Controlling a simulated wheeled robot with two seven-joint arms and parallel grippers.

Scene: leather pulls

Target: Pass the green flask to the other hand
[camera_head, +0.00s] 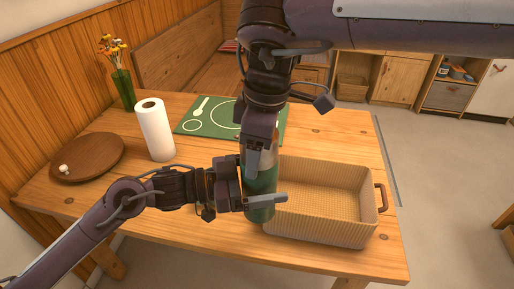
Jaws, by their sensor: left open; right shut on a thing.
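The green flask (261,183) is upright in the middle of the view, held above the table at the left end of the basket. My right gripper (260,144) comes down from above and is shut on the flask's upper part. My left gripper (258,190) reaches in from the left at the flask's lower body. It is open, with its fingers beside the flask; whether they touch it I cannot tell. My grippers hide parts of the flask.
A ribbed beige basket (345,219) with brown handles stands on the wooden table (205,222). A paper towel roll (156,132), a round wooden board (88,150) with a small white item, a green placemat (190,127) and a flower vase (124,91) stand farther left and back.

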